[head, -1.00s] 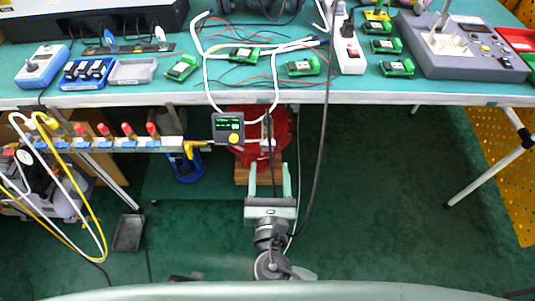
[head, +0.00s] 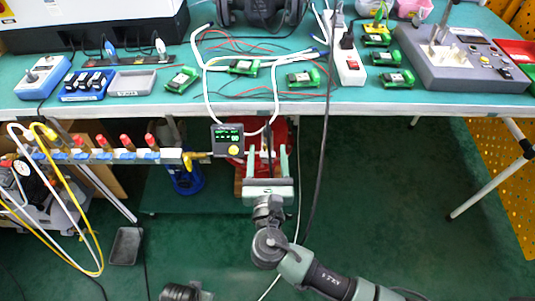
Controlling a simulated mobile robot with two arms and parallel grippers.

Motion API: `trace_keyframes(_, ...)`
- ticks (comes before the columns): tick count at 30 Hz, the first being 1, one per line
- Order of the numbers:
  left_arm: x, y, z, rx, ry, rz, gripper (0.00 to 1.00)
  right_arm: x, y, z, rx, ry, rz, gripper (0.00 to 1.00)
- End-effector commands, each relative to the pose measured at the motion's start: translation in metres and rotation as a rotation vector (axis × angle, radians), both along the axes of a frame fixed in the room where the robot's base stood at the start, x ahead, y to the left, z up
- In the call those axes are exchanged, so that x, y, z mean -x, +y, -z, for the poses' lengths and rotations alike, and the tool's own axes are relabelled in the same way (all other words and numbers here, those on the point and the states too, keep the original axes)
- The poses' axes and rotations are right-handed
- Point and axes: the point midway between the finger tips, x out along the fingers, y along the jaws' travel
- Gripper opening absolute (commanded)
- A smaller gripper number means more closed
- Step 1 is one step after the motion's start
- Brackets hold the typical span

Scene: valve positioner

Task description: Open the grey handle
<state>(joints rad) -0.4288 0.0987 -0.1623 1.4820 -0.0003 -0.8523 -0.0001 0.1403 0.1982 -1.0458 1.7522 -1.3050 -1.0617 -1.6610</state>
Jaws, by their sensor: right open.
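My right gripper (head: 267,152) points away from me below the table's front edge. Its two pale green fingers are apart, one on each side of a small light grey piece (head: 266,155) that looks like the grey handle. I cannot tell whether either finger touches it. The piece is at the right end of the pipe line, beside the positioner box (head: 228,138) with its dark display and yellow knob. A red body (head: 236,160) is partly hidden behind the box and the gripper.
A manifold (head: 120,155) with several red knobs and a yellow valve lever (head: 197,155) is to the left. The teal table (head: 190,104) holds green boards and cables above. A black cable hangs just right of the gripper. The floor at right is clear.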

Motion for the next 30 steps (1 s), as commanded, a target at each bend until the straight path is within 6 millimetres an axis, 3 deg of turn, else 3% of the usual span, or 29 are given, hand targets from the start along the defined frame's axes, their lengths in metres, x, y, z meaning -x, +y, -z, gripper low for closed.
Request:
trace_keyframes(1, 0.0000, 0.0003, 0.0000, 0.000, 0.000, 0.000, 0.36, 0.0001, 0.0000, 0.0000, 0.000, 0.000, 0.000, 0.50)
trace_keyframes(6, -0.0001, 0.0003, 0.0000, 0.000, 0.000, 0.000, 0.36, 0.0003, 0.0001, 0.0001, 0.000, 0.000, 0.000, 0.03)
trace_keyframes(7, -0.0001, 0.0004, 0.0000, 0.000, 0.000, 0.000, 0.36, 0.0003, 0.0000, 0.0001, 0.000, 0.000, 0.000, 0.00)
trace_keyframes(11, -0.0001, 0.0003, 0.0002, 0.000, -0.001, 0.000, 0.36, 0.0005, 0.0001, 0.0003, -0.030, 0.001, 0.000, 0.00)
trace_keyframes(18, -0.0019, -0.0002, -0.0013, 0.000, -0.001, 0.000, 0.36, 0.0006, -0.0003, 0.0009, -0.227, 0.001, 0.001, 0.00)
trace_keyframes(27, -0.0064, -0.0013, -0.0076, 0.002, -0.010, 0.000, 0.36, 0.0004, -0.0004, 0.0003, -0.250, 0.000, 0.000, 0.00)
trace_keyframes(28, -0.0059, -0.0012, -0.0073, 0.002, -0.009, 0.000, 0.36, 0.0004, -0.0004, 0.0003, -0.249, 0.000, 0.000, 0.39)
trace_keyframes(30, -0.0045, -0.0009, -0.0064, 0.001, -0.006, -0.001, 0.36, 0.0004, -0.0004, 0.0003, -0.249, 0.000, 0.000, 0.58)
